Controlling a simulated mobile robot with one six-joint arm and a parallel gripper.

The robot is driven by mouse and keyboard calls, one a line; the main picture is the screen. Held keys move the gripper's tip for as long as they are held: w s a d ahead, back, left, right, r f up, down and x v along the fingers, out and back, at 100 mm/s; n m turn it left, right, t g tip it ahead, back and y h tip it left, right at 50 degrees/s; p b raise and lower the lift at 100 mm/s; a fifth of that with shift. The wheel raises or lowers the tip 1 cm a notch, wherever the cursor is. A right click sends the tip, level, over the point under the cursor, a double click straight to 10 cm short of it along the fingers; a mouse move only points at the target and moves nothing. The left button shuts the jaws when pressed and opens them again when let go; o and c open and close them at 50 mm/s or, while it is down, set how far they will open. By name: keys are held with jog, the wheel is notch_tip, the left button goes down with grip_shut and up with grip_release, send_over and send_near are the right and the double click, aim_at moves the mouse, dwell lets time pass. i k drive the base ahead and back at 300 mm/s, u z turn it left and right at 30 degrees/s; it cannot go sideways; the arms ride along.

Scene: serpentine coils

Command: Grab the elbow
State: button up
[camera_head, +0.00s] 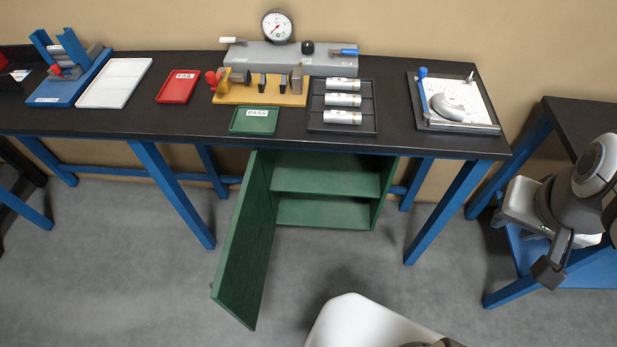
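I cannot make out a clear elbow among the small parts. A yellow stand (262,98) on the long table holds several small dark and metallic pieces, too small to tell their shape. A black tray (315,128) to its right holds three silver cylinders (343,101) lying in rows, which look straight. My gripper (550,270) seems to show at the right edge, at the end of a grey and white arm. One dark finger hangs in front of the side table. The other finger is cut off or hidden. It is far from the stand and tray.
The black table (180,125) also bears a gauge (277,26) on a grey base, a red tray (179,86), a green tray (254,121), a white tray (114,82), a blue rack (70,88) and a protractor plate (452,103). Below, a green cabinet door (245,250) stands open.

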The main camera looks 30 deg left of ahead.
aim_at(445, 108)
jog(key=z, duration=1.35)
jog(key=k, duration=2.35)
jog(key=u, duration=1.5)
jog(key=i, duration=1)
jog(key=u, duration=0.1)
